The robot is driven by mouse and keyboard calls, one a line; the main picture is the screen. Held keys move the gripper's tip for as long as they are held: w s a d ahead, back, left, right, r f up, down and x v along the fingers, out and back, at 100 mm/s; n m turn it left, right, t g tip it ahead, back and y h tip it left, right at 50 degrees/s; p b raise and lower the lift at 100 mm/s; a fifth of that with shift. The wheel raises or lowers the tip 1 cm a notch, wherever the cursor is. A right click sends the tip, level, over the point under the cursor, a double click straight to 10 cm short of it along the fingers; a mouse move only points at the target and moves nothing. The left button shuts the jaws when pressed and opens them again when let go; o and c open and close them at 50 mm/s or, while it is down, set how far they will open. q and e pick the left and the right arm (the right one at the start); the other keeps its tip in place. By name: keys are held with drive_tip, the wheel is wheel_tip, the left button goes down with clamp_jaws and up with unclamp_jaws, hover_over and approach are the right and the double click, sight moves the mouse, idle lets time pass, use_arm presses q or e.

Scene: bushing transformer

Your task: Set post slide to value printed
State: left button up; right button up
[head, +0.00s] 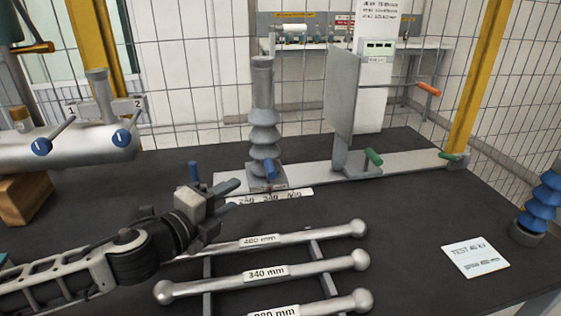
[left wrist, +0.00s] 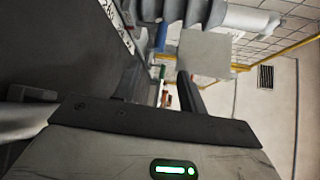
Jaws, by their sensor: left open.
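The grey ribbed post (head: 263,120) stands upright on a pale slide rail (head: 410,163), with a blue handle (head: 270,170) at its foot. A white scale strip (head: 297,193) with printed numbers lies in front of the foot; it also shows in the left wrist view (left wrist: 117,22). The ribbed post fills the top of that view (left wrist: 185,12). A white card (head: 475,259) at the right reads "TEST 40 kV"; its smaller second line is hard to read. My left gripper (head: 232,195) is open and empty, just left of the post's foot and apart from the handle. My right gripper is out of view.
A flat grey plate (head: 341,95) stands on the rail with a green handle (head: 373,157). Several ball-ended rods, one marked 340 mm (head: 266,272), lie on a rack in front. A metal tank (head: 65,145) is at left, a blue insulator (head: 541,205) at right. A mesh fence stands behind.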

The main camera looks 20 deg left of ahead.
sight(272, 171)
use_arm(q)
drive_tip(key=w, duration=0.5)
drive_tip(key=w+d+f+p, duration=0.1)
drive_tip(key=w, duration=0.3)
drive_tip(key=w+d+f, duration=0.1)
drive_tip(key=w, duration=0.4)
drive_tip(key=shift+w+p, duration=0.35)
drive_tip(key=shift+p, duration=0.05)
drive_tip(key=shift+c, duration=0.2)
clamp_jaws()
